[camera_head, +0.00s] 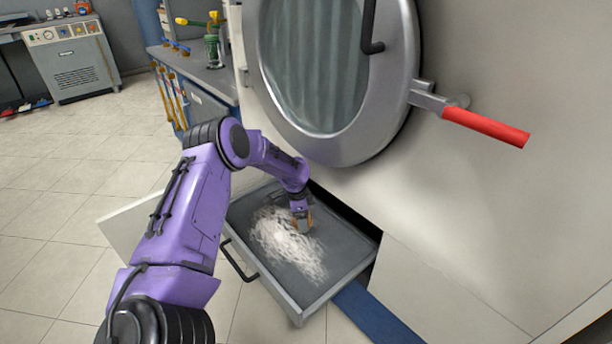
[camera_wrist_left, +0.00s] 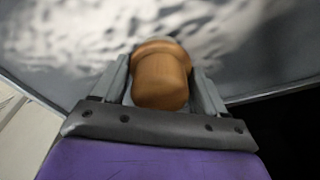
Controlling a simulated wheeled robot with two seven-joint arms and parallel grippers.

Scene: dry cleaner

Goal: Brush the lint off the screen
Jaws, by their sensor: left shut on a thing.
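The lint screen (camera_head: 342,262) is a dark grey panel in a pulled-out metal drawer below the round machine door. White lint (camera_head: 283,240) covers its middle in a patchy heap; the lint also shows blurred in the left wrist view (camera_wrist_left: 70,35). My left gripper (camera_head: 301,222) is over the lint's right edge. It is shut on a brush with a rounded wooden handle (camera_wrist_left: 160,78). The brush's bristles are hidden, and I cannot tell whether they touch the screen. My right gripper is not in view.
The round door (camera_head: 402,70) hangs above the drawer, with a red-handled lever (camera_head: 485,127) to its right. The drawer's black handle (camera_head: 238,262) faces left. A workbench (camera_head: 205,75) with tools stands behind. Tiled floor (camera_head: 60,215) at left is free.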

